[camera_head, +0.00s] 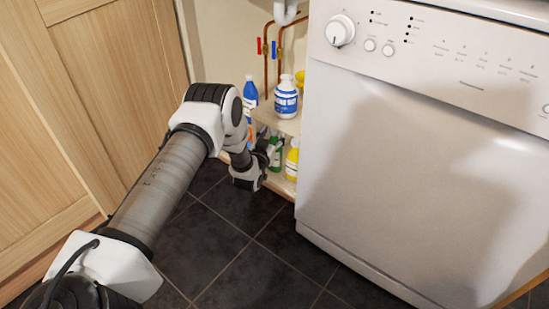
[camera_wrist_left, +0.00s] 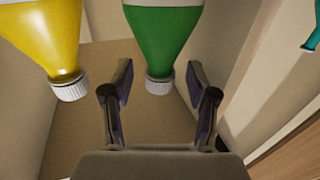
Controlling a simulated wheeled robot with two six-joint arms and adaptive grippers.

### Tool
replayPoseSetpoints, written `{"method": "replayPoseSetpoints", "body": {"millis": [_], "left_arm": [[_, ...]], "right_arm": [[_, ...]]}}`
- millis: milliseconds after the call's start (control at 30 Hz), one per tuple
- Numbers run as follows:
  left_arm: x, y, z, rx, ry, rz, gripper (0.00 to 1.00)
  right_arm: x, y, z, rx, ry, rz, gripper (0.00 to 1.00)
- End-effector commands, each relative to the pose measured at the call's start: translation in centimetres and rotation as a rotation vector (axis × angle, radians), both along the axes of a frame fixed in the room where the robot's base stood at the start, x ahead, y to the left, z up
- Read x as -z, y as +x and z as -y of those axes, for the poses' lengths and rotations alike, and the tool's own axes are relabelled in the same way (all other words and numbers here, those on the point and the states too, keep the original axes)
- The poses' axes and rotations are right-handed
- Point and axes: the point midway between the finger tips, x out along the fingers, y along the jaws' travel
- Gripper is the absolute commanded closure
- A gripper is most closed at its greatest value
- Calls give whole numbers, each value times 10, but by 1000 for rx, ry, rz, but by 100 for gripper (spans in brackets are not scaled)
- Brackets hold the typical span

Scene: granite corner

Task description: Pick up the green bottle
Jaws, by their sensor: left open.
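The green bottle (camera_head: 276,154) stands on the lower shelf inside the narrow cabinet, partly hidden by my left gripper (camera_head: 269,149). In the left wrist view, where things appear upside down, the green bottle (camera_wrist_left: 161,40) has a white ribbed cap. My left gripper (camera_wrist_left: 160,105) is open there, one finger to each side of the line to the bottle. The cap is near the fingertips, and I cannot tell whether anything touches. My right gripper is not in view.
A yellow bottle (camera_head: 292,160) stands close to the green one. A white-and-blue bottle (camera_head: 286,98) and a blue bottle (camera_head: 250,92) are higher up. The shelf (camera_head: 283,125) lies above. A white appliance (camera_head: 400,150) is to the right, wooden doors (camera_head: 100,90) to the left.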

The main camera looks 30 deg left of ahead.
Motion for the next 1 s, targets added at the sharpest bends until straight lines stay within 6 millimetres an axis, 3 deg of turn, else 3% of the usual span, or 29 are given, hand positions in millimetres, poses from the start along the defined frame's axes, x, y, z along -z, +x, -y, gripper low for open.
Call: {"method": "replayPoseSetpoints", "body": {"millis": [33, 67, 200, 667, 1000], "left_arm": [[-1, 0, 0, 0, 0, 0, 41], [-1, 0, 0, 0, 0, 0, 49], [0, 0, 0, 0, 0, 0, 98], [-5, 0, 0, 0, 0, 2, 100], [-30, 0, 0, 0, 1, 3, 100]], "right_arm": [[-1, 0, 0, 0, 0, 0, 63], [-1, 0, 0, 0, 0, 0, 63], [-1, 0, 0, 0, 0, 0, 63], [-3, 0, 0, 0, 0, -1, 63], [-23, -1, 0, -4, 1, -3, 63]]}}
